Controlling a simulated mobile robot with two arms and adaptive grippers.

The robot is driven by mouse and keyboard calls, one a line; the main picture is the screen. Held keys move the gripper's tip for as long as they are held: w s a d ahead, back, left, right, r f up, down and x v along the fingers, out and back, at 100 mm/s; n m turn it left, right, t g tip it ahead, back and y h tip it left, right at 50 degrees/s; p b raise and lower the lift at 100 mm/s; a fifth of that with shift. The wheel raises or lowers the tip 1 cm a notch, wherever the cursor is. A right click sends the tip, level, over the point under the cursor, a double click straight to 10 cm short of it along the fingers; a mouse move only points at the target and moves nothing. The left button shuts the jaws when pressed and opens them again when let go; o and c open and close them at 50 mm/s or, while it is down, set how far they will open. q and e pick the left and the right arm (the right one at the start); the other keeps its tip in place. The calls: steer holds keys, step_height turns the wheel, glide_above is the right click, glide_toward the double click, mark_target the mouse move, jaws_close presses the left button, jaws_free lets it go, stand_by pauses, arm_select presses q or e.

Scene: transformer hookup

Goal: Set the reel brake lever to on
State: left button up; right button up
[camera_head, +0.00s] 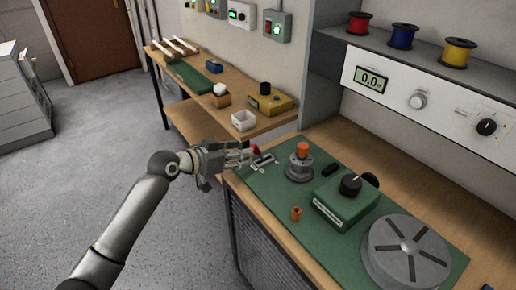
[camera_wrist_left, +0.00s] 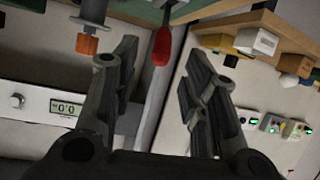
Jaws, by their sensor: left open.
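The brake lever shows as a small red handle (camera_head: 256,149) at the far left corner of the green mat (camera_head: 270,180). In the left wrist view the red handle (camera_wrist_left: 162,46) hangs between my finger tips, nearer the picture's top edge. My left gripper (camera_head: 245,155) is open beside the lever, its fingers pointing at it; it also shows in the left wrist view (camera_wrist_left: 162,62). I see a gap on both sides of the handle there. The lever's base is partly hidden by the fingers, and its on or off marking cannot be read. My right gripper is not in view.
A grey spindle with an orange top (camera_head: 303,150) stands right of the lever. A green box with a black knob (camera_head: 347,205), a small orange piece (camera_head: 296,214) and a large grey disc (camera_head: 407,250) follow nearer. A back bench holds a white bin (camera_head: 243,121) and a yellow device (camera_head: 270,103).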

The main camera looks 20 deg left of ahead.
mark_target(256, 150)
arm_select(q)
steer(key=x, duration=0.8)
steer(key=shift+a+f+p, duration=0.1)
steer(key=shift+p, duration=0.2)
jaws_close()
